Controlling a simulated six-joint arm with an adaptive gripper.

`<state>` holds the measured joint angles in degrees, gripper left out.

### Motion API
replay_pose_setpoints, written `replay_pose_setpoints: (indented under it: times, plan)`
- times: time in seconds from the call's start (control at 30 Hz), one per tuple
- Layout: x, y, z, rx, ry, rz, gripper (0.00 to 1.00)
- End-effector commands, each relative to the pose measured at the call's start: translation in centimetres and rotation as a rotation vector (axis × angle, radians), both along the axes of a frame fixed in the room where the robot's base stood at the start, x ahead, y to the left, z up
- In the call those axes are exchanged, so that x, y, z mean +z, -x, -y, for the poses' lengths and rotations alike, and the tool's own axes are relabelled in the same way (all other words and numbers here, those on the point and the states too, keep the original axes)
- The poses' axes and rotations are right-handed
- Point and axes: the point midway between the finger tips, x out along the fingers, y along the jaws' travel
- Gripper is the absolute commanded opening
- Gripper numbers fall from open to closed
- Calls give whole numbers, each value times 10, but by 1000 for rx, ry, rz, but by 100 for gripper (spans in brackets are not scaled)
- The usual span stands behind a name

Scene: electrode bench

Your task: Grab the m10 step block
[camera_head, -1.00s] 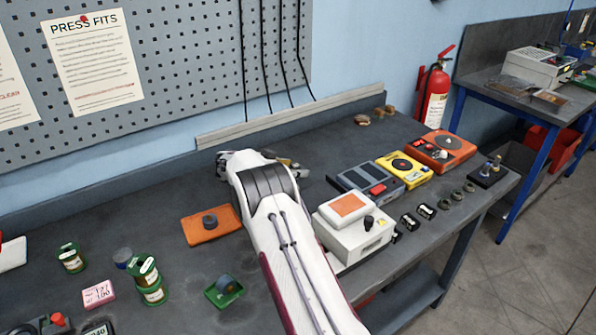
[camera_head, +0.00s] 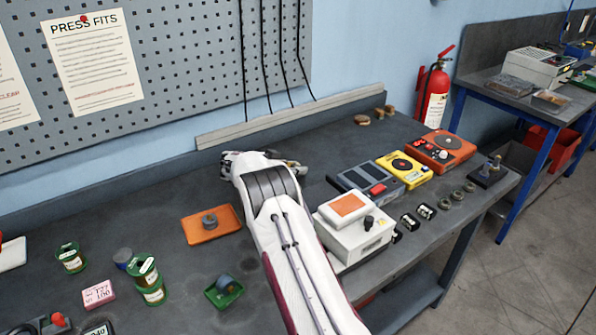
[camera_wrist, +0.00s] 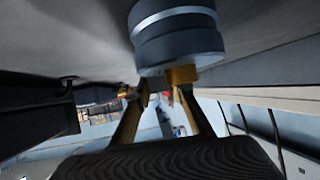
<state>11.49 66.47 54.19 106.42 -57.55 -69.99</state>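No block marked m10 can be made out, so I cannot tell which piece is the step block. In the wrist view a dark blue-grey round piece with a pale band (camera_wrist: 178,38) stands close by the fingertips, at the top of the picture. My gripper (camera_wrist: 162,88) shows two tan fingers with a gap between them, and nothing is clearly held there. A small tan patch beside the round piece may be a fingertip or another part. Small brown pieces (camera_head: 384,111) lie at the back of the bench.
An orange tray (camera_head: 228,230) with a grey ring lies left of my arm. A white box (camera_head: 350,240), a grey device (camera_head: 352,181), a yellow device (camera_head: 410,178) and an orange device (camera_head: 447,160) stand to the right. The back rail (camera_head: 290,120) borders the bench.

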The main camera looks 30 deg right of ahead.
Motion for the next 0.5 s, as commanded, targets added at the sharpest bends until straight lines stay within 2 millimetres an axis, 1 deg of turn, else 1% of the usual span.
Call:
replay_pose_setpoints:
  times: [0.33, 0.5]
  plan:
    - [2, 0, 0, 0, 0, 1, 0]
    - [11, 0, 0, 0, 1, 2, 0]
